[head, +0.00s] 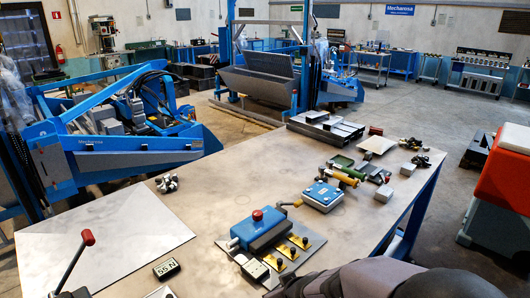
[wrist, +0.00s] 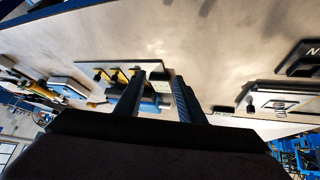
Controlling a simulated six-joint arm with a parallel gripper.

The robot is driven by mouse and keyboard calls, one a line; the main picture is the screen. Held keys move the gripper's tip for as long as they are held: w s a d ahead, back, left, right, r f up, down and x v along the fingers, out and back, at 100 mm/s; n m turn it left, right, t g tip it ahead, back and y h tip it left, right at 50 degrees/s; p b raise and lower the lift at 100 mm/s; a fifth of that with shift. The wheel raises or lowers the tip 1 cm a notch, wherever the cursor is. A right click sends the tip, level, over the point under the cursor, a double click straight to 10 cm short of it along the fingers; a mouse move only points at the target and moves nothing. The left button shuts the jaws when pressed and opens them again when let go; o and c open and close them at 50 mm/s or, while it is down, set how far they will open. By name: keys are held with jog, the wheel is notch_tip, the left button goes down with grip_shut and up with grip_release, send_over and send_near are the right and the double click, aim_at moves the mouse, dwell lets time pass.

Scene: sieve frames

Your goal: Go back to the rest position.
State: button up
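My gripper (wrist: 159,78) shows in the wrist view as two dark fingers standing apart, so it is open. I see nothing held between them. Past the fingers lies the table with the blue device (wrist: 152,104) and its plate, partly hidden by the fingers. In the head view my dark arm fills the bottom right corner, over the near edge of the table. The gripper's fingers cannot be made out there.
On the table (head: 210,213) stand a blue device with a red knob (head: 257,226), a small blue box (head: 323,196), a display reading 55 N (head: 166,268) and a red-knobbed lever (head: 88,238). The table's middle left is mostly clear. A red-orange bin (head: 507,170) stands right.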

jog(key=s+d+r+m+g+h+p, duration=0.1)
jog(key=s+d+r+m+g+p, duration=0.1)
jog(key=s+d, duration=0.3)
jog(key=s+d+r+m+g+h+p, duration=0.1)
jog(key=s+d+r+m+g+p, duration=0.2)
jog(key=s, duration=1)
notch_tip(320, 180, up, 2)
jog(key=d+g+p, duration=0.2)
jog(key=shift+s+d, duration=0.35)
jog(key=shift+d, duration=0.05)
